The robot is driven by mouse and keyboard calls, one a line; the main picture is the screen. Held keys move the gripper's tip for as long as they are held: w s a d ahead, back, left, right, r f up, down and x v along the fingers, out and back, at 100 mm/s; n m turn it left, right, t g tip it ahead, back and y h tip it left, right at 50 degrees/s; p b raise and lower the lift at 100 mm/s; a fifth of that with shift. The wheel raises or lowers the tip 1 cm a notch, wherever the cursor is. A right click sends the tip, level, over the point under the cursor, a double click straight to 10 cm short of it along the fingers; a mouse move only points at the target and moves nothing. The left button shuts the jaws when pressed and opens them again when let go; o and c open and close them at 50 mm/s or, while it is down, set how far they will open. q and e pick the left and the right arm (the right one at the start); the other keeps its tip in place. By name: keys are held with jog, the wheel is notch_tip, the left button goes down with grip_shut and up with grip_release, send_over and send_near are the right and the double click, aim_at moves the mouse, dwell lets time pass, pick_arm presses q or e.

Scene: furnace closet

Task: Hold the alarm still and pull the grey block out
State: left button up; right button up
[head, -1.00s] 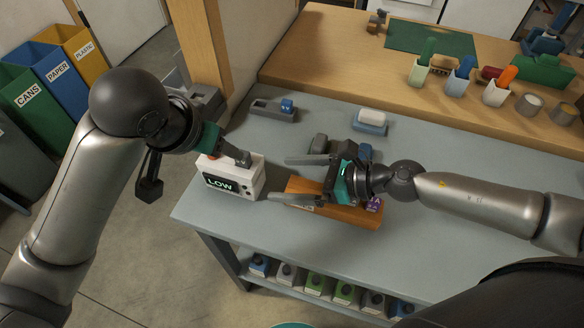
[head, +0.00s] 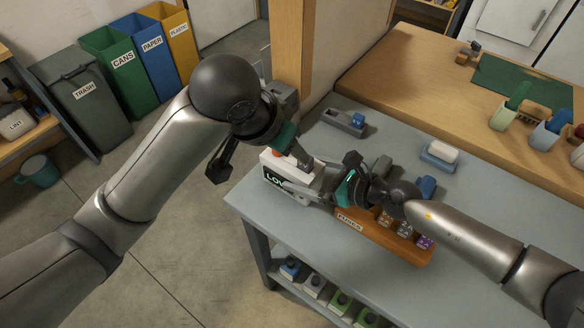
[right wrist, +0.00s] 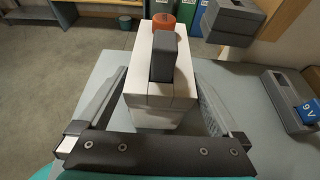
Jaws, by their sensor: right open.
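The alarm (head: 277,183) is a white box with a dark display, partly reading LOW, at the table's left end. The right wrist view shows its white top (right wrist: 143,75), a red button (right wrist: 163,22) and the dark grey block (right wrist: 163,58) standing up from it. My right gripper (head: 315,173) is open, its fingers on either side of the alarm; whether they touch it I cannot tell. My left gripper (head: 258,163) is spread open over the alarm, one finger out to the left. Its other finger area overlaps the alarm's top, so contact there is unclear.
An orange fuse tray (head: 350,222) lies under and beside my right arm. A grey holder (head: 335,122) with a blue 9 V battery (head: 358,119) and a blue dish with a white item (head: 441,152) stand farther back. A wooden post (head: 292,50) rises behind my left gripper.

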jog(key=shift+x, duration=2.1)
jog(key=shift+c, duration=0.2)
jog(key=c, duration=1.5)
jog(key=o, duration=1.2)
jog(key=c, duration=1)
pick_arm(q)
jog(key=shift+o, duration=0.2)
